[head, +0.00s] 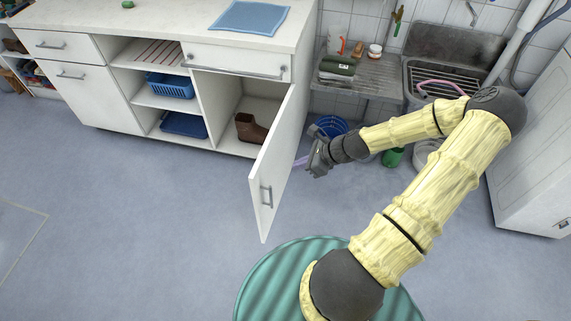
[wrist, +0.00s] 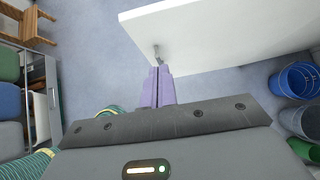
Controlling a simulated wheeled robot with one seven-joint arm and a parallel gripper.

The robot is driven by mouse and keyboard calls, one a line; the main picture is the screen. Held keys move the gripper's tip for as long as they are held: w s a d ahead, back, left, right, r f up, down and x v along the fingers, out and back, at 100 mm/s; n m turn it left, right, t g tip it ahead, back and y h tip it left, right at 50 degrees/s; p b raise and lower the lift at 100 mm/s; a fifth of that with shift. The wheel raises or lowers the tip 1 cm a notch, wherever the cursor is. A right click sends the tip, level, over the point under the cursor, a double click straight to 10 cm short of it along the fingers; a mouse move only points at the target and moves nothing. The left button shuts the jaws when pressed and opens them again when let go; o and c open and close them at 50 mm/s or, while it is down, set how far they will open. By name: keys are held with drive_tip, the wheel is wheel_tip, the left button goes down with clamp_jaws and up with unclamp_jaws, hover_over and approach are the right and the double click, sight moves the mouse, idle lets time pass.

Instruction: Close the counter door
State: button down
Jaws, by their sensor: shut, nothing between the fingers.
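The white counter door (head: 277,165) stands wide open, swung out from the right end of the white counter (head: 170,30). A metal bar handle (head: 266,195) is on its front face. A small piece of the handle (wrist: 157,53) shows past the edge.
Blue (wrist: 293,80) and green (head: 393,157) buckets stand right of the door. The floor (head: 130,200) left of the door is clear.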

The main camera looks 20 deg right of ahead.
sight(261, 170)
drive_tip(key=x, duration=0.3)
drive_tip(key=r+x, duration=0.1)
drive_tip(key=x, duration=0.3)
drive_tip(key=w+a+x, duration=0.1)
drive_tip(key=x, duration=0.3)
drive_tip(key=shift+w+a+r, duration=0.1)
drive_tip(key=shift+w+a, duration=0.05)
drive_tip(key=shift+a, duration=0.05)
drive_tip(key=shift+w+a, duration=0.3)
drive_tip(key=shift+a, duration=0.05)
drive_tip(key=shift+w, duration=0.1)
